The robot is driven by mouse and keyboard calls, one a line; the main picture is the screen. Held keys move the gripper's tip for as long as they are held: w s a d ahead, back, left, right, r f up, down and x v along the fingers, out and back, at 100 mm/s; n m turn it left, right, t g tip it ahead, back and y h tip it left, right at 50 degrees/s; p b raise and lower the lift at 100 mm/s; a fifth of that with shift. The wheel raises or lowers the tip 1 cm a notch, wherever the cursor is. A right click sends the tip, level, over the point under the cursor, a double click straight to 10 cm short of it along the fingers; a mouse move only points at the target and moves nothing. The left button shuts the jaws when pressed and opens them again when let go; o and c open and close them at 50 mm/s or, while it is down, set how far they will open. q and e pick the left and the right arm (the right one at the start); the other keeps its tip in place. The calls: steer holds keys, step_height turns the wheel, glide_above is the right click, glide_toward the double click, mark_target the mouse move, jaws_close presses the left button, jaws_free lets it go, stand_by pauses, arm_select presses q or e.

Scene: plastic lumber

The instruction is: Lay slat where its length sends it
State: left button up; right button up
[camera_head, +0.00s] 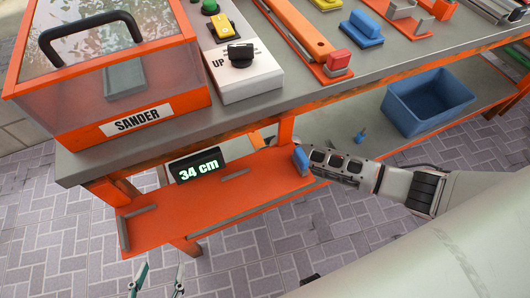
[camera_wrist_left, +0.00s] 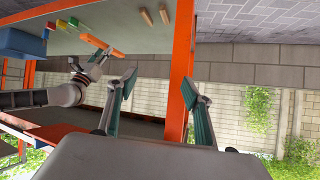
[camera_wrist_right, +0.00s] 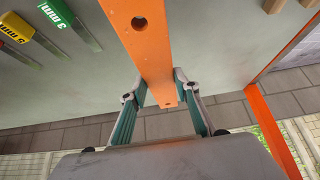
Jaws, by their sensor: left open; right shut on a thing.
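My right gripper (camera_wrist_right: 156,88) is shut on an orange slat (camera_wrist_right: 150,50) with round holes. The slat runs up the right wrist view, its near end just past the fingertips. An orange piece (camera_wrist_left: 103,46) also shows at the right gripper in the left wrist view. In the head view the right gripper (camera_head: 302,160) is over the right end of an orange plate (camera_head: 190,205) with grey strips; I cannot tell the slat from the plate there. A display (camera_head: 197,168) on the plate reads "34 cm". My left gripper (camera_head: 160,279) is open and empty, in front of the plate.
On the bench, a clear-lidded SANDER box (camera_head: 140,118) stands left, beside a control box (camera_head: 240,72) marked UP. An orange rack (camera_head: 300,30) and coloured blocks (camera_head: 362,28) lie further right. A blue bin (camera_head: 428,100) stands on the lower shelf. Paved floor in front is clear.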

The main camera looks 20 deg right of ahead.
arm_select(q)
steer(key=shift+s, duration=0.15)
arm_select(e)
steer(key=shift+s+r, duration=0.1)
arm_select(q)
steer(key=shift+a, duration=0.1)
arm_select(e)
steer(key=shift+r, duration=0.1)
steer(key=shift+r+p, duration=0.15)
steer(key=shift+p, duration=0.25)
steer(key=f+b, duration=0.2)
steer(key=f, duration=0.3)
steer(key=shift+s+f, duration=0.2)
step_height(320, 180, down, 2)
steer(key=shift+f+b, duration=0.25)
steer(key=shift+b, duration=0.3)
steer(key=shift+w+f, duration=0.15)
steer(key=shift+f, duration=0.3)
steer(key=shift+w+f+b, duration=0.1)
steer(key=shift+f+b, duration=0.05)
steer(key=shift+b, duration=0.15)
arm_select(q)
steer(key=d+r, duration=0.1)
steer(key=w+d+r, duration=0.1)
steer(key=shift+w+d+n+t+h, duration=0.3)
steer(key=shift+d+n+h, duration=0.05)
steer(key=shift+n+h, duration=0.05)
steer(key=shift+s+f, duration=0.2)
